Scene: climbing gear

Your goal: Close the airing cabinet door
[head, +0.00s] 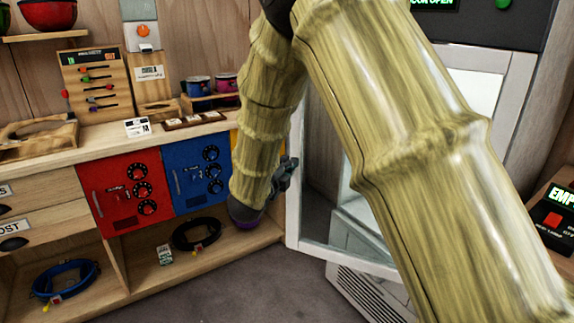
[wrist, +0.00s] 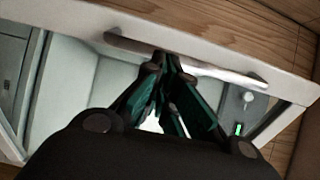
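The airing cabinet door (head: 293,225) is a white frame with a glass pane, standing swung open from the white cabinet (head: 476,62). My gripper (head: 290,170) is at the door's free edge in the head view, partly hidden behind my arm. In the wrist view my gripper (wrist: 165,62) has its fingertips together at the door's long bar handle (wrist: 225,72). The handle runs behind the fingertips. I cannot tell whether they touch it. Nothing shows held between them.
A wooden counter (head: 100,137) with red (head: 113,200) and blue (head: 190,160) fronts stands left of the door. Cable coils lie on its lower shelf (head: 140,262). The grey floor (head: 235,290) before the door is clear. My arm hides much of the cabinet.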

